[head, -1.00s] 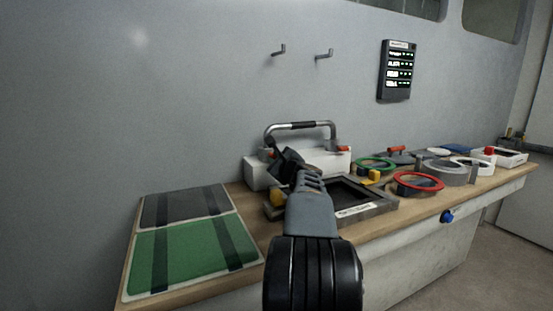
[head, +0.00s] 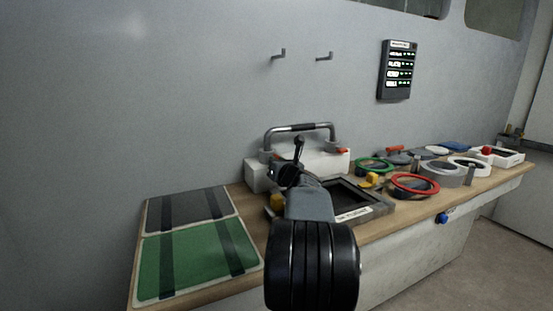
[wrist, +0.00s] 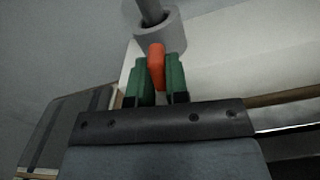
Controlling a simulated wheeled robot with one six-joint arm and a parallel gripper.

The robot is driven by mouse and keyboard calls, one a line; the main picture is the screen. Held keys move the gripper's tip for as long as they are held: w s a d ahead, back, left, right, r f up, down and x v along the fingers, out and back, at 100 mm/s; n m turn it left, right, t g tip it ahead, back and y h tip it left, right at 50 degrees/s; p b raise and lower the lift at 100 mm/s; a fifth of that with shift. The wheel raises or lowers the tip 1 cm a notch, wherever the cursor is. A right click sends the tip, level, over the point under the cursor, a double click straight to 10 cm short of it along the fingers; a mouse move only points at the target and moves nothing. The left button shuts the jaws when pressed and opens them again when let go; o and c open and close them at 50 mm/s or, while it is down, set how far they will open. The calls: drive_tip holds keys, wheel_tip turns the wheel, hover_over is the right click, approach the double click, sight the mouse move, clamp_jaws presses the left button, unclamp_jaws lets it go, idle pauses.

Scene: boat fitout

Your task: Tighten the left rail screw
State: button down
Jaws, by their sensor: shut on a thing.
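The left rail screw (wrist: 156,66) has an orange-red tab just below that foot. My gripper (wrist: 157,82) is shut on this tab, with one green finger on each side. In the head view my gripper (head: 287,172) mostly hides the left screw. The right rail screw (head: 343,151) shows red at the other foot.
A dark framed hatch (head: 362,212) lies in front of the block. Red (head: 414,186) and green (head: 375,166) rings and other fittings lie to the right. A green mat (head: 195,259) and a dark mat (head: 188,207) lie left. Two hooks and a lit panel (head: 397,70) are on the wall.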

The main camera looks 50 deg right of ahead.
drive_tip(key=m+p, duration=0.2)
drive_tip(key=m, duration=0.1)
drive_tip(key=shift+r+m+p, duration=0.25)
drive_tip(key=shift+m+p, duration=0.15)
drive_tip(key=m+p, duration=0.3)
drive_tip(key=shift+m, duration=0.3)
drive_tip(key=m+p, duration=0.4)
drive_tip(key=shift+f+m+p, duration=0.1)
drive_tip(key=shift+m+p, duration=1.1)
drive_tip(key=shift+p, duration=0.1)
drive_tip(key=shift+f, duration=0.1)
drive_tip(key=c, duration=1.1)
unclamp_jaws()
drive_tip(key=shift+s, duration=0.1)
